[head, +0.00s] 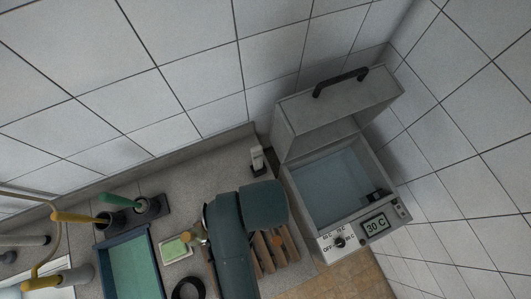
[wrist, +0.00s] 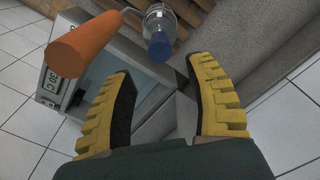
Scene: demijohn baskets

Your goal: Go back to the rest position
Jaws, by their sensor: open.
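My gripper (wrist: 162,72) shows in the wrist view with its two yellow, dark-padded fingers spread apart and nothing between them. Beyond the fingertips are a clear glass vessel with a blue end (wrist: 160,47) and a thick orange handle (wrist: 88,42). Both look apart from the fingers. In the head view my dark green arm reaches over the counter beside a slatted wooden rack (head: 262,252), and my fingers are hidden there.
An open-lidded water bath (head: 330,190) reading 30 C stands right of my arm; its raised lid (head: 340,105) is an obstacle. A blue tray (head: 133,265), tools in holders (head: 150,207) and a black ring (head: 188,289) lie left. Tiled walls close the back and right.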

